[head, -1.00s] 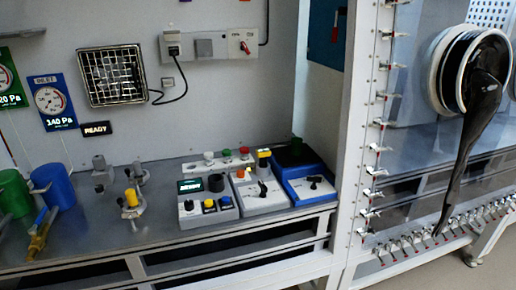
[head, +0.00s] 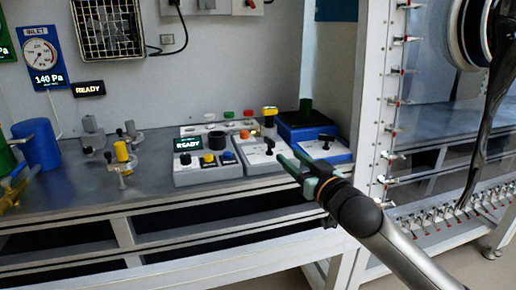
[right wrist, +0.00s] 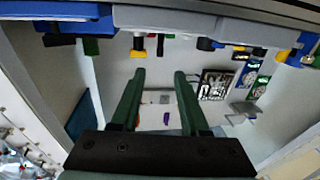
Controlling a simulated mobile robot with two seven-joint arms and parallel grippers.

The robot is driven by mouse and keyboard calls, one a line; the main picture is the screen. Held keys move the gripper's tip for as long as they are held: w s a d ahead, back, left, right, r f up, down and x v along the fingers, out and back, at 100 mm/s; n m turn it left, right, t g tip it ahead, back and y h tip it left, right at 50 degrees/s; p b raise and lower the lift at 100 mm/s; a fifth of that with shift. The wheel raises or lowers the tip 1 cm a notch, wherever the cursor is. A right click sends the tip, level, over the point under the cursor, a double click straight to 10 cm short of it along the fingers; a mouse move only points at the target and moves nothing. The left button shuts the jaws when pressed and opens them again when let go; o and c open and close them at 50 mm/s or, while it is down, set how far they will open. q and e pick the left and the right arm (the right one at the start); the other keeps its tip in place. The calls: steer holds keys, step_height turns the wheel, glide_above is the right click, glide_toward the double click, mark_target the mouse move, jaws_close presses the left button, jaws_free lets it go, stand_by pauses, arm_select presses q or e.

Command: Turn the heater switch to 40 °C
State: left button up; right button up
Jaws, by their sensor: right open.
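No 40 °C mark is readable, and I cannot tell which switch is the heater's. My right gripper (head: 292,157) is open and empty, in front of these two units. In the right wrist view, its open fingers (right wrist: 159,75) point towards the units, which appear upside down along the top; the blue unit (right wrist: 55,11) is at top left.
A grey unit with a READY display (head: 188,145) and knobs stands left on the bench (head: 100,195). Small clamps (head: 122,158) and a blue cylinder (head: 38,145) are farther left. A white upright frame post (head: 375,110) with latches stands close right of my arm.

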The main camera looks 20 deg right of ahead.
mark_target(274, 143)
steer(key=w, duration=0.3)
steer(key=w+a, duration=0.1)
steer(key=w, duration=0.6)
steer(key=shift+w+a+b, duration=0.25)
steer(key=shift+a+b, duration=0.1)
steer(key=shift+a, duration=0.05)
arm_select(q)
steer(key=w+r+t, duration=0.2)
steer(key=w+r, duration=0.2)
steer(key=shift+a+r+m+t, duration=0.2)
steer(key=shift+r+m+t, duration=0.1)
steer(key=shift+r, duration=0.05)
arm_select(e)
steer(key=shift+w+a, duration=0.15)
steer(key=shift+w, duration=0.65)
arm_select(q)
steer(key=shift+d, duration=0.1)
arm_select(e)
jaws_close()
arm_select(q)
steer(key=shift+f, duration=0.1)
